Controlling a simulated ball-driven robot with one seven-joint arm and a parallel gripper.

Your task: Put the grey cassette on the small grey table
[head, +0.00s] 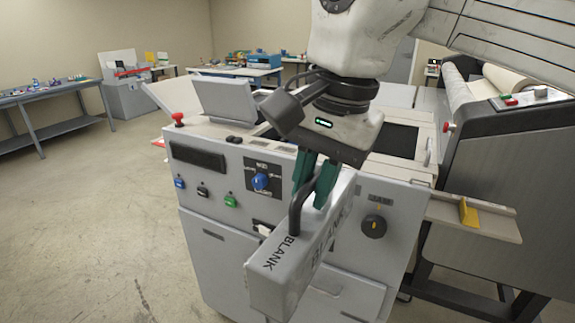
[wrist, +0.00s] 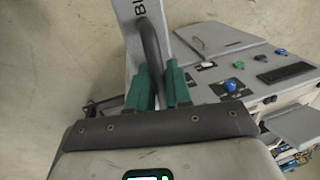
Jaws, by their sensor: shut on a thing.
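The grey cassette (head: 283,284), a long box lettered BLANK with a dark handle, hangs in front of the machine in the head view. My gripper (head: 312,188) has its green fingers shut on the handle. In the wrist view the cassette (wrist: 129,30) extends up from between the fingers (wrist: 160,88), partly cut off by the frame edge. A grey table (head: 50,94) with small items on it stands at the far left of the head view. I cannot tell whether it is the small grey table.
A large grey machine (head: 215,225) with knobs, coloured buttons and a red stop button (head: 178,118) stands directly behind the cassette. A dark roller machine (head: 500,165) and a tan side shelf (head: 478,224) are at right. Open floor (head: 80,230) lies at left.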

